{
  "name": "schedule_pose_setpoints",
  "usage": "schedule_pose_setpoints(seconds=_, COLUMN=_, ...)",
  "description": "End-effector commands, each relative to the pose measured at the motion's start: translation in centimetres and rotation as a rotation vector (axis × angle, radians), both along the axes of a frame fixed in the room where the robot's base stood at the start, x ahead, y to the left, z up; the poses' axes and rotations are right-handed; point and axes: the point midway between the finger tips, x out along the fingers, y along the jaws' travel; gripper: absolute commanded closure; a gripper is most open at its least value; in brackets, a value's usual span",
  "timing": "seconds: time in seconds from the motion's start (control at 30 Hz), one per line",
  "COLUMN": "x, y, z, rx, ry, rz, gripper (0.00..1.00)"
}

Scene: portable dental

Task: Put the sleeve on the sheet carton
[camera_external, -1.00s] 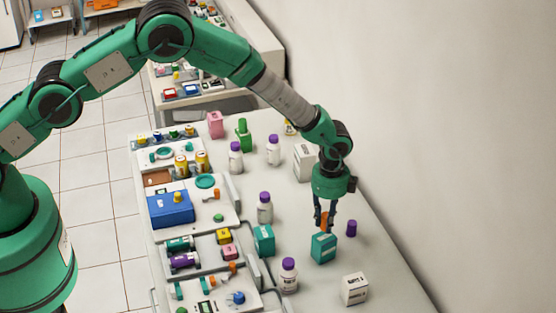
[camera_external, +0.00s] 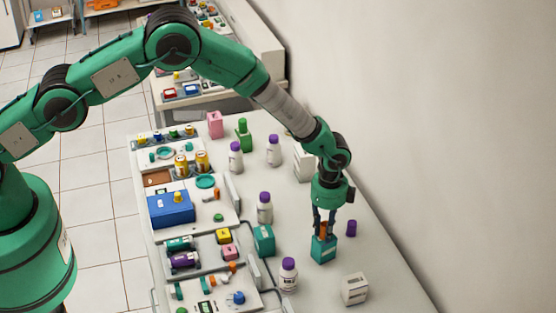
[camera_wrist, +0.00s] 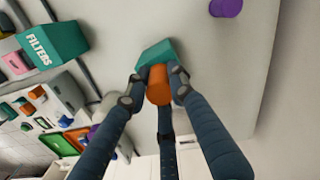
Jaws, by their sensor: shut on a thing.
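My gripper (camera_external: 324,234) is shut on an orange cylinder (camera_wrist: 158,88), which looks like the sleeve. It points down at a teal box (camera_external: 324,251), apparently the sheet carton. In the wrist view this box (camera_wrist: 155,54) is just beyond the fingertips. The lower end of the orange sleeve (camera_external: 323,230) is at the box's top; whether it touches is hidden by the fingers and the box. The box stands upright on the white counter.
A purple cylinder (camera_external: 351,228) stands close to the right of the box. A teal FILTERS box (camera_wrist: 53,38) stands to the left. A purple-capped bottle (camera_external: 288,275) and a white carton (camera_external: 355,288) stand nearer the front. The wall runs along the right.

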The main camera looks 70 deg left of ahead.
Motion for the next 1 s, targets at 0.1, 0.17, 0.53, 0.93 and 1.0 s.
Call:
schedule_pose_setpoints(seconds=0.1, x=0.0, y=0.0, z=-0.2, rx=0.000, ry=0.001, rz=0.000, gripper=0.65)
schedule_pose_setpoints(seconds=0.17, x=0.0, y=0.0, z=-0.2, rx=0.000, ry=0.000, rz=0.000, gripper=0.58)
schedule_pose_setpoints(seconds=0.53, x=0.0, y=0.0, z=0.0, rx=0.000, ry=0.000, rz=0.000, gripper=0.58)
schedule_pose_setpoints(seconds=0.93, x=0.0, y=0.0, z=2.7, rx=0.000, ry=0.000, rz=0.000, gripper=0.58)
schedule_pose_setpoints(seconds=1.0, x=0.1, y=0.0, z=3.7, rx=0.000, ry=-0.002, rz=0.000, gripper=0.58)
